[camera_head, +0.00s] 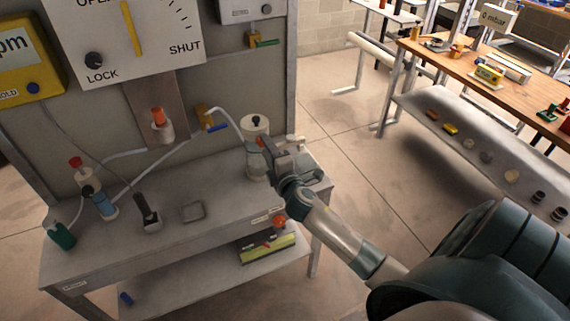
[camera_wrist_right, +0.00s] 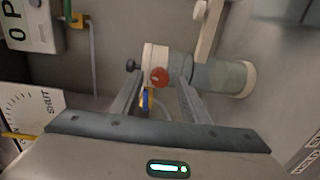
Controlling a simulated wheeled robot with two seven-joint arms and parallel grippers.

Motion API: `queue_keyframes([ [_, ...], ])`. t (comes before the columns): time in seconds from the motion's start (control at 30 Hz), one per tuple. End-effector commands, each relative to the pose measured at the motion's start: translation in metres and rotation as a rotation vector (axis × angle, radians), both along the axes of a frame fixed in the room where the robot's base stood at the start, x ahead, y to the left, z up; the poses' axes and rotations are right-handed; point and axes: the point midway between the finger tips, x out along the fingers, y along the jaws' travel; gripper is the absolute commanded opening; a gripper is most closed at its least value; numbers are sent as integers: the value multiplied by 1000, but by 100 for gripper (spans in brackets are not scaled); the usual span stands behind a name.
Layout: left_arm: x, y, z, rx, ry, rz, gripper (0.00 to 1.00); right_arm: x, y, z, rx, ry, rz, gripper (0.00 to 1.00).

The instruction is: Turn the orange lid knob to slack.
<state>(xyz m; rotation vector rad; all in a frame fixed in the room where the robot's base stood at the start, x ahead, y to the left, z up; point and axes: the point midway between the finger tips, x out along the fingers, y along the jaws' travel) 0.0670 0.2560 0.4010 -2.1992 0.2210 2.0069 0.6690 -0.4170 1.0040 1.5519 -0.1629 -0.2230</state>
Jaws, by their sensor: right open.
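In the head view the canister (camera_head: 257,165) stands upright at the right end of the grey bench, and the orange knob (camera_head: 262,141) shows just at my gripper's tip. My right gripper (camera_head: 272,150) is open. In the right wrist view its two fingers (camera_wrist_right: 160,86) reach toward the lid, with the knob between their tips; whether they touch it I cannot tell. A black knob (camera_wrist_right: 132,66) is on the lid's top. My left gripper is not in view.
A hose and a yellow-and-blue valve (camera_head: 205,118) are left of the canister. A wooden table (camera_head: 480,60) is at the right, with open floor between.

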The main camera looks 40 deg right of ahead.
Motion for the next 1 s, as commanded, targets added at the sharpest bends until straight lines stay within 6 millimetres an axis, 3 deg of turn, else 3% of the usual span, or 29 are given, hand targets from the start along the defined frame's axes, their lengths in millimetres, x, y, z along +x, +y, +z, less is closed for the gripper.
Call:
queue_keyframes([
  [0.7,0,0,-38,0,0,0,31,-125,32,2,1,1,1,41],
  [1.0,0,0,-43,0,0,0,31,-149,38,5,1,0,1,41],
])
